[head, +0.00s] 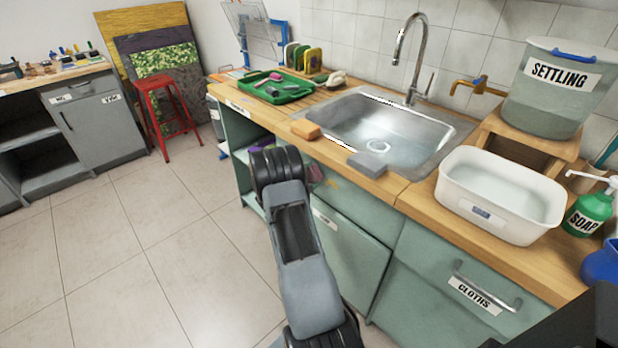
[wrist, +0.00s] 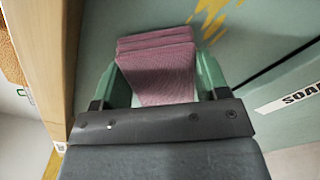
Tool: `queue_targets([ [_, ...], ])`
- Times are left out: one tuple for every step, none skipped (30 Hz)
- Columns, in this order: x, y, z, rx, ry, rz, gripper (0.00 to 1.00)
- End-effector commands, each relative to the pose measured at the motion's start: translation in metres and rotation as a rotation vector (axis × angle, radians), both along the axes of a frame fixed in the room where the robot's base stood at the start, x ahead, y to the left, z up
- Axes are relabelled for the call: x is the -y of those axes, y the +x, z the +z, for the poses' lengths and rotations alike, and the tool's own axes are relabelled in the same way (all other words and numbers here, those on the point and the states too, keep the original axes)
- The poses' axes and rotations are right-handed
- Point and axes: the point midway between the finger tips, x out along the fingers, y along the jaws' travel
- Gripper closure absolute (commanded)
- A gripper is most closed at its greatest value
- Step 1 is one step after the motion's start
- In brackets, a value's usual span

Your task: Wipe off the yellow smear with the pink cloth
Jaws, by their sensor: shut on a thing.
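The pink cloth (wrist: 158,68) is folded in layers and held between the green fingers of my gripper (wrist: 160,82) in the wrist view. The yellow smear (wrist: 212,14) is on the pale green cabinet front (wrist: 270,35), just beyond the cloth's upper right edge. Part of the smear is cut off by the top of the picture. I cannot tell whether the cloth touches the front. In the head view a bit of the cloth (head: 316,173) shows right of my arm, beside a faint part of the smear (head: 334,183). My arm hides the gripper there.
The wooden worktop (head: 404,188) overhangs the cabinet front. On it are a sponge (head: 306,129), a grey block (head: 368,165), the sink (head: 400,135) and a white basin (head: 500,195). A drawer handle (head: 488,287) sticks out at the right. The tiled floor (head: 150,240) at left is clear.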

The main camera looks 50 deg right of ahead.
Motion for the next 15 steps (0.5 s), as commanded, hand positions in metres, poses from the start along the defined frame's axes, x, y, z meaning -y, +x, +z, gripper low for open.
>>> queue_targets([
  [0.0013,-0.0001,-0.0003,0.001,0.0,0.0,0.51],
  [0.0018,0.0,-0.0002,0.001,0.0,0.0,0.51],
  [0.0026,-0.0001,-0.0002,0.001,0.0,0.0,0.51],
  [0.0032,-0.0001,-0.0003,0.001,0.0,0.0,0.51],
  [0.0037,-0.0001,-0.0003,0.0,0.0,0.0,0.51],
  [0.0045,-0.0001,-0.0002,0.0,0.0,0.0,0.51],
  [0.0051,-0.0001,-0.0002,0.0,0.0,0.0,0.51],
  [0.0057,-0.0002,-0.0002,0.0,0.0,0.0,0.51],
  [0.0065,-0.0002,-0.0002,0.0,0.0,0.0,0.51],
  [0.0071,-0.0003,-0.0002,0.0,0.0,0.0,0.51],
  [0.0077,-0.0003,-0.0002,0.0,-0.001,0.001,0.51],
  [0.0085,-0.0004,-0.0002,0.0,-0.001,0.001,0.51],
  [0.0088,-0.0004,0.0001,0.0,-0.001,0.001,0.51],
  [0.0086,-0.0005,0.0003,0.0,-0.001,0.001,0.51],
  [0.0084,-0.0011,0.0004,0.0,-0.001,0.001,0.51],
])
